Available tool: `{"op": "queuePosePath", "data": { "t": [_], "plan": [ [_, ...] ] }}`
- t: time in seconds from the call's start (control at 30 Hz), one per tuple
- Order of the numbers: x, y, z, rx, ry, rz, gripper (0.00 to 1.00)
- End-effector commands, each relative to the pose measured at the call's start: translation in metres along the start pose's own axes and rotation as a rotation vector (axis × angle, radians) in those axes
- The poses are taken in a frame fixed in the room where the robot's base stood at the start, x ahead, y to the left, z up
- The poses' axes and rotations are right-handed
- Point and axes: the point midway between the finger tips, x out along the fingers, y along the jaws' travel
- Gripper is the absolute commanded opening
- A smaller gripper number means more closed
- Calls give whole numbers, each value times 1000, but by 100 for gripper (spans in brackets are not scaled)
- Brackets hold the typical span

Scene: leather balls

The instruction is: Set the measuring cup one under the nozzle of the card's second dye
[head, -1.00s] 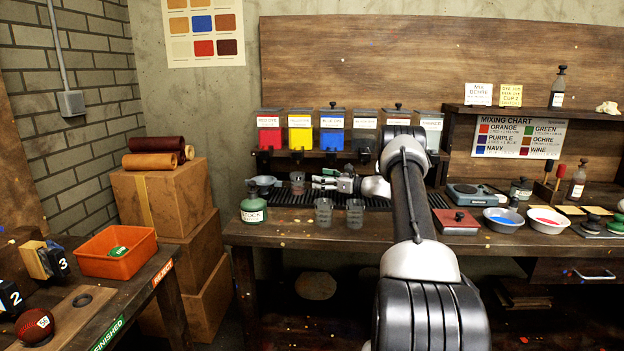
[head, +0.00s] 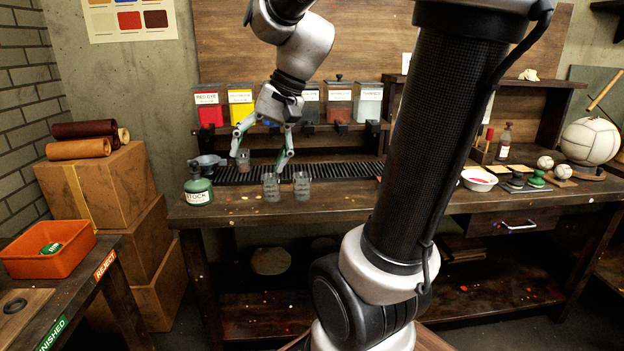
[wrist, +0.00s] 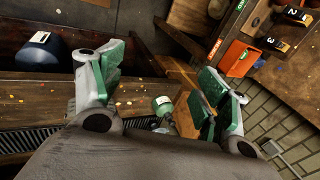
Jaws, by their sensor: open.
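One clear measuring cup (head: 243,161) stands on the black drip grate (head: 330,171) below the yellow dye dispenser (head: 240,110). Two more cups, a left one (head: 271,188) and a right one (head: 302,187), stand on the bench front; I cannot read their labels. My gripper (head: 261,162) points down with its fingers spread, empty, by the grate. Its left finger overlaps the cup on the grate in the head view; I cannot tell whether they touch. The red dispenser (head: 208,110) is visible; the blue one is hidden behind my gripper.
A green stock jar (head: 198,190) and a grey funnel-like dish (head: 207,162) stand left of the grate. Grey, brown (head: 339,103) and thinner dispensers continue rightward. An orange bin (head: 48,249) sits on the left table. My arm hides the bench's middle right.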

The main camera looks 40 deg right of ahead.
Motion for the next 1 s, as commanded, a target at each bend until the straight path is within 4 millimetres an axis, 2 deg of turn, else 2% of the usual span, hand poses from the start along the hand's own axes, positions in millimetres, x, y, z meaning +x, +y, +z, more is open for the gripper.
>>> {"op": "queuePosePath", "data": {
  "t": [0.03,0.1,0.2,0.33,0.5,1.0],
  "plan": [
    [-8,15,24,-111,32,45,75],
    [-14,39,48,-259,73,113,75],
    [-19,68,70,-432,120,192,75],
    [-21,91,84,-570,157,258,75],
    [-22,100,88,-623,171,286,75],
    [-22,99,87,-618,169,284,75]
  ]
}}
